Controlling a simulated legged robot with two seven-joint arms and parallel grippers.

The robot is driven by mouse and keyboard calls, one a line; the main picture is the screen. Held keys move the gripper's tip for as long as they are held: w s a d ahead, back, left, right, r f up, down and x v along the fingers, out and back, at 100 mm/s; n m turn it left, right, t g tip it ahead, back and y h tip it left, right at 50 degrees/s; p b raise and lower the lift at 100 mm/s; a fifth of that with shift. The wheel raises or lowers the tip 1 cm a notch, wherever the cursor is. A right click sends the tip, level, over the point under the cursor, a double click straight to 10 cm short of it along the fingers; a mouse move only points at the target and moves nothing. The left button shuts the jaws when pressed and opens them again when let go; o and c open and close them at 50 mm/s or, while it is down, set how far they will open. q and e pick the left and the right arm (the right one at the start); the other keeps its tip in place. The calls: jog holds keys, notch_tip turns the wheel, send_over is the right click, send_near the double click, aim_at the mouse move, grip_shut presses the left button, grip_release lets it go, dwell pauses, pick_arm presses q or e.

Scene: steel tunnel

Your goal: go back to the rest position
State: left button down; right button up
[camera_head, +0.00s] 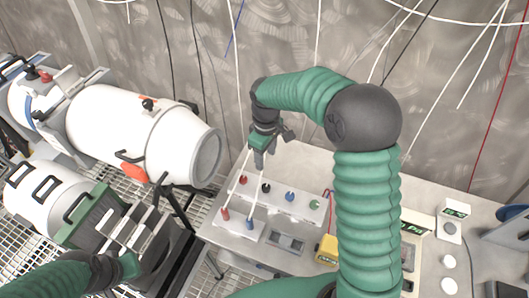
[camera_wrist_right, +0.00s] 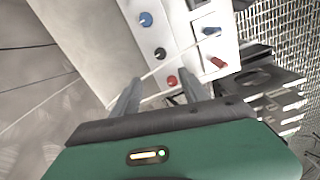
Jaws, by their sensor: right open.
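My right gripper (camera_head: 268,155) hangs over the back left of the white table (camera_head: 215,240), fingers down, above a white box (camera_head: 277,203) with red, black, blue and green knobs or sockets. In the right wrist view its two fingers (camera_wrist_right: 160,92) are apart with nothing held between them; the red (camera_wrist_right: 172,80), black and blue knobs lie beyond them.
A smaller white box (camera_head: 238,229) carries a red and a blue plug with white cables rising past my right gripper. A yellow meter (camera_head: 326,250) and other devices sit on the table. A steel wall rises behind.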

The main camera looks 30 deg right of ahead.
jog(key=s+a+m+t, duration=0.1)
jog(key=s+a+m, duration=0.1)
jog(key=s, duration=0.6)
jog(key=s+a+f+m+t, duration=0.1)
jog(key=s+m, duration=0.3)
jog(key=s, duration=0.4)
jog(key=shift+a+f+t, duration=0.2)
jog(key=shift+a+t, duration=0.1)
jog(key=shift+a, duration=0.45)
jog(key=shift+s+a, duration=0.15)
jog(key=shift+s, duration=0.1)
jog(key=shift+w, duration=0.15)
